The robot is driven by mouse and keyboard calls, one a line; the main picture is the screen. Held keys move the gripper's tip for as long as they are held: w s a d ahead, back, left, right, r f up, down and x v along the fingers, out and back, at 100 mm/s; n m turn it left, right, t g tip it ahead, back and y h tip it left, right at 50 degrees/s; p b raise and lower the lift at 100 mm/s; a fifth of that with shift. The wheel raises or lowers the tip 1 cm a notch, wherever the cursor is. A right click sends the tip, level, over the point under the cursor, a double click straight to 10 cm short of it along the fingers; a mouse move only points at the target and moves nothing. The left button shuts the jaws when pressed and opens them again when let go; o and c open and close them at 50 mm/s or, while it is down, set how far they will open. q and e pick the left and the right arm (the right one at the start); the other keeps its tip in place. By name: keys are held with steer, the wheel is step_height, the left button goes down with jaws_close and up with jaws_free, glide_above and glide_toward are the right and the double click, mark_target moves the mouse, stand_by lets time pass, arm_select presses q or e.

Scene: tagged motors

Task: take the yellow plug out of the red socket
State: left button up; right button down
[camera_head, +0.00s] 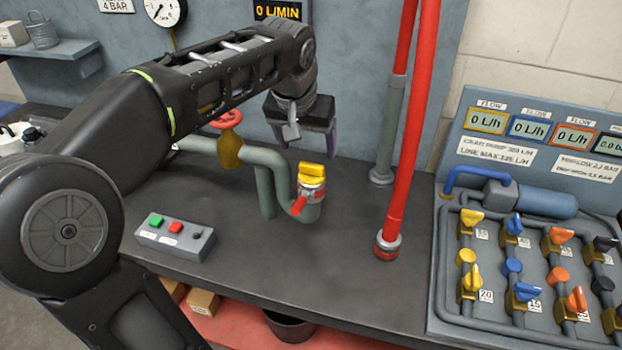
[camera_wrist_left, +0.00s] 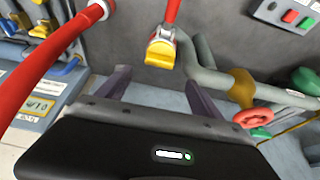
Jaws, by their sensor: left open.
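The yellow plug (camera_head: 312,172) sits at the top of a short upturned grey pipe end. It also shows in the left wrist view (camera_wrist_left: 160,52), just beyond the finger gap. Below the plug is a red socket collar (camera_head: 318,196) with a red lever-like part pointing down to the left. The plug appears seated in it. My left gripper (camera_head: 310,140) is open and empty, behind and above the plug. Its two fingers (camera_wrist_left: 156,82) show apart in the left wrist view, with no contact visible. My right gripper is not in view.
A red vertical pipe (camera_head: 403,170) stands to the right of the plug. A red valve wheel (camera_head: 227,119) is to the left. A button box (camera_head: 174,237) lies at the front left. A valve panel (camera_head: 530,250) fills the right. The bench between is mostly clear.

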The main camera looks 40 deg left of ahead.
mark_target(312, 163)
arm_select(q)
steer(key=shift+w+a+f, duration=0.1)
steer(key=shift+w, duration=0.05)
steer(key=shift+s+d+r, duration=0.2)
steer(key=shift+s, duration=0.05)
steer(key=shift+x, duration=1.4)
steer(key=p+x, duration=0.1)
steer(key=x, duration=0.4)
steer(key=shift+d+f, duration=0.1)
steer(key=shift+f, duration=0.05)
steer(key=shift+c, duration=0.2)
steer(key=c, duration=1.4)
